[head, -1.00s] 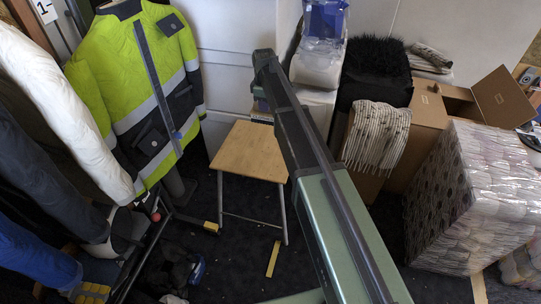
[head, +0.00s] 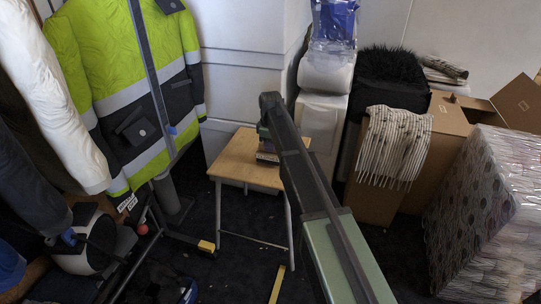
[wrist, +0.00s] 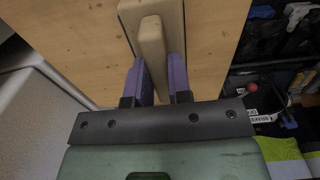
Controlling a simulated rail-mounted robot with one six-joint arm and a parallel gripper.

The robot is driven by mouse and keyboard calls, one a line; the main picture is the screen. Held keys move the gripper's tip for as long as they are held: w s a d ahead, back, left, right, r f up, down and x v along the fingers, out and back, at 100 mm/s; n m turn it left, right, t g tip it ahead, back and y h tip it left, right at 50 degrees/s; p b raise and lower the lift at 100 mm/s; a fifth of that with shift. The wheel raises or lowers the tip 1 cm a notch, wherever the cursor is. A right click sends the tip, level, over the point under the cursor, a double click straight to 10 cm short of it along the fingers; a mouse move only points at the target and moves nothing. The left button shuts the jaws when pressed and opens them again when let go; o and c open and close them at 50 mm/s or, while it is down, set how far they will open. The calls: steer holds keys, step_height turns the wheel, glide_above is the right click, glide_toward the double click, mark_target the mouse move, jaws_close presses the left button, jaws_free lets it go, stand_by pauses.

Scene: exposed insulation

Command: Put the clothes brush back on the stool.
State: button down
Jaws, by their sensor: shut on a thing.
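The stool (head: 236,162) has a pale wooden seat and grey metal legs; it stands upright on the dark floor in the head view. Its seat (wrist: 75,45) fills much of the wrist view. My gripper (wrist: 155,78) has two purple fingers shut on the clothes brush (wrist: 152,45), a pale wooden piece with a narrow raised grip and a wider body. The brush lies over the seat in the wrist view; I cannot tell whether it touches it. In the head view my gripper (head: 266,152) is at the seat's right rear part, and my arm hides the brush.
A hi-vis jacket (head: 125,90) on a stand is left of the stool. White cabinets (head: 245,60) stand behind it. A cardboard box (head: 450,125) and a wrapped bale (head: 485,215) are at the right. A yellow strip (head: 277,285) lies on the floor in front.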

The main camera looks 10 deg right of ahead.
steer(key=shift+f, duration=0.85)
steer(key=c, duration=1.1)
jaws_free()
steer(key=shift+r, duration=0.1)
steer(key=shift+o, duration=0.2)
step_height(320, 180, up, 13)
steer(key=p, duration=1.3)
steer(key=s+m, duration=1.2)
steer(key=s, duration=2.1)
steer(key=shift+s, duration=0.4)
